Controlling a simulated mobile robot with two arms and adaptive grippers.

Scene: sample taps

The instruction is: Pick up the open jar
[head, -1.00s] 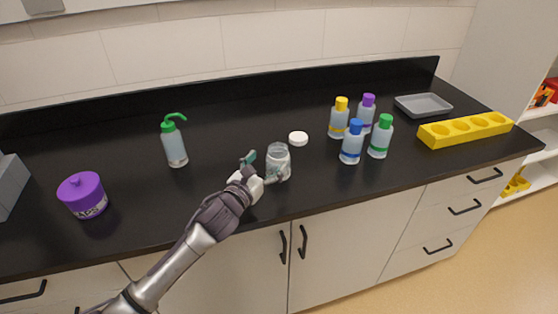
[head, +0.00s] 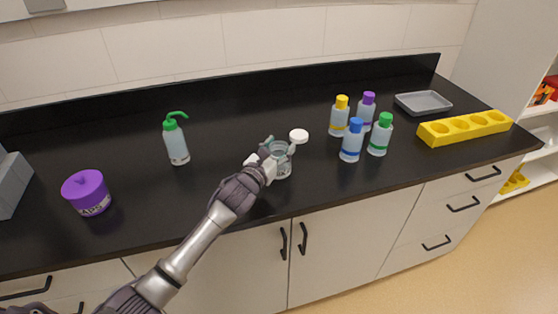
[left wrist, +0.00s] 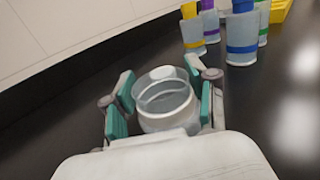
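The open jar (head: 283,169) is clear glass and stands upright near the counter's front edge; it also shows in the left wrist view (left wrist: 168,118). My left gripper (head: 279,152) is at the jar with its fingers spread on either side. In the left wrist view my gripper's (left wrist: 164,92) teal pads flank the jar closely, and I see no firm grip. Part of the jar is hidden by the fingers in the head view. The white lid (head: 299,136) lies on the counter just behind the jar. My right gripper is not in view.
Several capped bottles (head: 351,145) stand to the right of the jar. A yellow rack (head: 465,132) and a grey tray (head: 423,96) are farther right. A wash bottle (head: 176,145) and a purple container (head: 87,199) stand left. The black counter between is clear.

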